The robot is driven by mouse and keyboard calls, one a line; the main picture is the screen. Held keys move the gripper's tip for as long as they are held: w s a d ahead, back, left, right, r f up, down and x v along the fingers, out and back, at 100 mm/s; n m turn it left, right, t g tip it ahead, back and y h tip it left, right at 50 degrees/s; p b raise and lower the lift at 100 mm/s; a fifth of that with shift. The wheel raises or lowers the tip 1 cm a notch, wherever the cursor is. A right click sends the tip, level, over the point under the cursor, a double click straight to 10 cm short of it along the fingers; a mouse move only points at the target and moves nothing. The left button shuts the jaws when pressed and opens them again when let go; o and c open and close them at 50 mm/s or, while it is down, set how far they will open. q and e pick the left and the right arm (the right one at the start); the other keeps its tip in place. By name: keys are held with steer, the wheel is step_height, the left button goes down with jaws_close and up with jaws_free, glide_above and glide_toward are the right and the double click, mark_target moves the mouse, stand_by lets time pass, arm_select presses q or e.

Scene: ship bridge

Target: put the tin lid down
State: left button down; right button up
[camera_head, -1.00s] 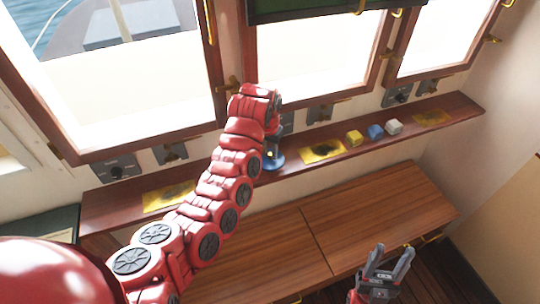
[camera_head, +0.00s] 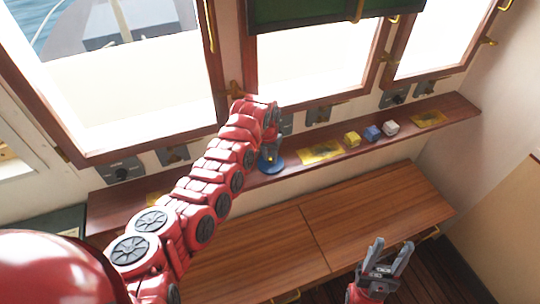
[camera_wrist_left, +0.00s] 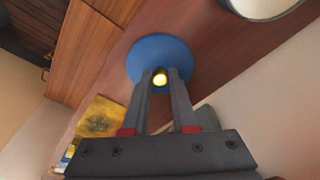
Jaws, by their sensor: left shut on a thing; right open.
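The tin lid is a blue disc (camera_head: 271,165) with a small yellow knob, seen over the front part of the wooden shelf (camera_head: 225,180). In the left wrist view the lid (camera_wrist_left: 160,52) shows flat over the brown wood, its knob between my fingertips. My left gripper (camera_wrist_left: 161,80) is shut on the knob; in the head view its fingers (camera_head: 269,152) are mostly behind my arm. I cannot tell whether the lid touches the shelf. My right gripper (camera_head: 390,256) is open and empty, low at the right, away from the shelf.
Yellow (camera_head: 351,139), blue (camera_head: 372,133) and white (camera_head: 390,128) blocks stand on the shelf to the right, between yellow mats (camera_head: 320,152) (camera_head: 428,119). A pale round thing (camera_wrist_left: 265,5) is cut off in the left wrist view. A wooden cabinet (camera_head: 370,205) lies below.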

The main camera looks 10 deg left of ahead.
arm_select(q)
steer(key=c, duration=0.7)
jaws_free()
steer(key=shift+f, duration=0.1)
steer(key=shift+r, duration=0.35)
steer(key=r+b, duration=0.2)
steer(key=r, duration=0.1)
steer(key=r+b, duration=0.1)
steer(key=r, duration=0.1)
steer(key=shift+s+a+r, duration=0.1)
steer(key=shift+s+r, duration=0.1)
steer(key=shift+s, duration=0.1)
step_height(320, 180, up, 5)
glide_above(269, 165)
steer(key=shift+s+a+r+b, duration=0.1)
steer(key=shift+s+r+b, duration=0.35)
steer(key=shift+s+r, duration=0.1)
steer(key=shift+w, duration=0.1)
